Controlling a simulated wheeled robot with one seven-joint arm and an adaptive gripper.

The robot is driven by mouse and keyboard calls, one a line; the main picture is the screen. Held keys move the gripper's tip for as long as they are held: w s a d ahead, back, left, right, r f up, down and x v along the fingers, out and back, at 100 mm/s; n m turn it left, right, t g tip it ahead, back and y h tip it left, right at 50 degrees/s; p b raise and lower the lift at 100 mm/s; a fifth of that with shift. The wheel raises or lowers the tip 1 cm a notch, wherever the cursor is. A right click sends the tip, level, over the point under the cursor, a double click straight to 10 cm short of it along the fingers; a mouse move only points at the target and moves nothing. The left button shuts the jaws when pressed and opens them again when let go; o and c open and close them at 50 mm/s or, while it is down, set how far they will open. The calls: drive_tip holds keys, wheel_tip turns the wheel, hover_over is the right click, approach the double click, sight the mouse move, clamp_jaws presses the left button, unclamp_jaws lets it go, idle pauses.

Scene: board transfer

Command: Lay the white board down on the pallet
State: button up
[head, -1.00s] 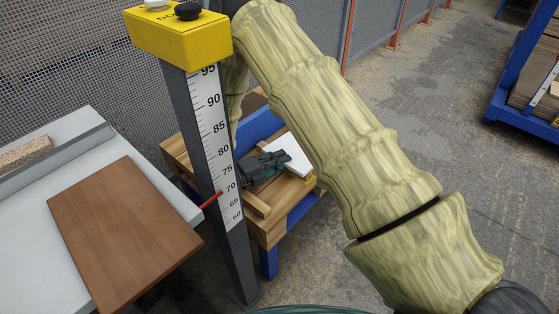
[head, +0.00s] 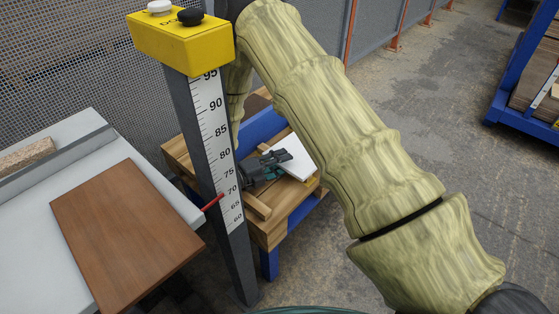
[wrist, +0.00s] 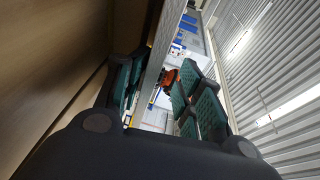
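The white board (head: 296,157) lies about flat over the wooden pallet (head: 267,232) behind the measuring post in the head view. My gripper (head: 277,163) is at the board's near left edge and hides part of it. In the wrist view the board shows edge-on as a pale strip (wrist: 156,62) between the fingers of my gripper (wrist: 165,92). The strip is close to the left finger, and a clear gap separates it from the right finger. The gripper is open around the board. Whether the board's whole underside rests on the pallet cannot be told.
A measuring post (head: 216,150) with a yellow button box (head: 180,42) stands in front of the pallet. A brown board (head: 125,230) lies on a grey table (head: 75,150) at the left. Mesh fencing is behind. A blue rack (head: 510,95) stands far right; floor between is clear.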

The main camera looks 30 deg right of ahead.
drive_tip(key=shift+a+r+g+y+p, duration=0.1)
drive_tip(key=shift+r+y+p, duration=0.1)
drive_tip(key=shift+y+p, duration=0.9)
drive_tip(key=shift+a+r+g+y+p, duration=0.1)
drive_tip(key=shift+r+y+p, duration=0.1)
drive_tip(key=shift+y+p, duration=0.9)
drive_tip(key=shift+a+r+g+y+p, duration=0.15)
drive_tip(key=shift+y+p, duration=0.45)
drive_tip(key=shift+p, duration=0.95)
drive_tip(key=y+p, duration=0.2)
drive_tip(key=p, duration=0.1)
drive_tip(key=y+p, duration=0.1)
drive_tip(key=shift+a+r+g+y, duration=0.1)
drive_tip(key=shift+r+g+y, duration=0.2)
drive_tip(key=shift+y, duration=0.1)
drive_tip(key=shift+y+p, duration=0.6)
drive_tip(key=shift+p, duration=0.2)
drive_tip(key=shift+a+f, duration=0.1)
drive_tip(key=shift+s+a+r+p, duration=0.1)
drive_tip(key=shift+a+r+p, duration=0.15)
drive_tip(key=shift+a, duration=0.25)
drive_tip(key=shift+s+a+r+p, duration=0.1)
drive_tip(key=shift+a+r+p, duration=0.15)
drive_tip(key=shift+a, duration=0.25)
drive_tip(key=shift+s+a+r+p, duration=0.1)
drive_tip(key=shift+a+r+p, duration=0.05)
drive_tip(key=shift+a+p, duration=0.3)
drive_tip(key=shift+f, duration=0.1)
